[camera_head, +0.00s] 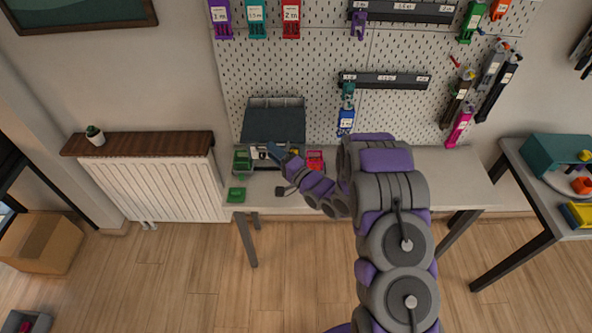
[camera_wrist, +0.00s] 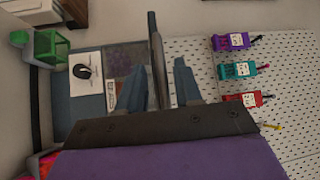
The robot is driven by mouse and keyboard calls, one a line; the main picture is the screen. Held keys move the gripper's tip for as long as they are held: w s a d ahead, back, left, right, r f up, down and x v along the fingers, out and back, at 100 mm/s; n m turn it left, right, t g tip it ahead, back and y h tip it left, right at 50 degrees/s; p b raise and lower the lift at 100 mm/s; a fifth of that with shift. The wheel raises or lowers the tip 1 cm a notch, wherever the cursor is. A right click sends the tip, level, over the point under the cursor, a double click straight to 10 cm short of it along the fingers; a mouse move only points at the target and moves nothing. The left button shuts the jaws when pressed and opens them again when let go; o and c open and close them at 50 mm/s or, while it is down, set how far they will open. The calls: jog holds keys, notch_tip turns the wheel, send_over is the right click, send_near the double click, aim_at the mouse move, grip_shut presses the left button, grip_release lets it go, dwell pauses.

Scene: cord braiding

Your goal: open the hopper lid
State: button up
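The hopper, a dark blue-grey box-like unit (camera_head: 273,124), stands at the back of the table against the pegboard. Its broad flat panel faces me, and I cannot tell for certain how far its lid stands open. My gripper (camera_head: 275,152) is low in front of the unit. In the wrist view my gripper (camera_wrist: 160,85) has its two blue-grey fingers apart. A thin dark upright plate (camera_wrist: 156,45), perhaps the lid seen edge-on, shows between the fingers. Gaps seem to remain beside it, and I cannot tell whether a finger touches it. My wrist hides the plate's lower part.
A green container (camera_head: 242,160) stands left of my gripper and a red one (camera_head: 315,160) right of it. A green tray (camera_head: 236,194) lies at the table's front left. Tools hang on the pegboard (camera_head: 320,60). The table's right part (camera_head: 465,185) is clear.

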jog(key=v, duration=1.6)
jog(key=shift+f+p, duration=0.2)
jog(key=shift+p, duration=0.1)
jog(key=shift+w, duration=0.1)
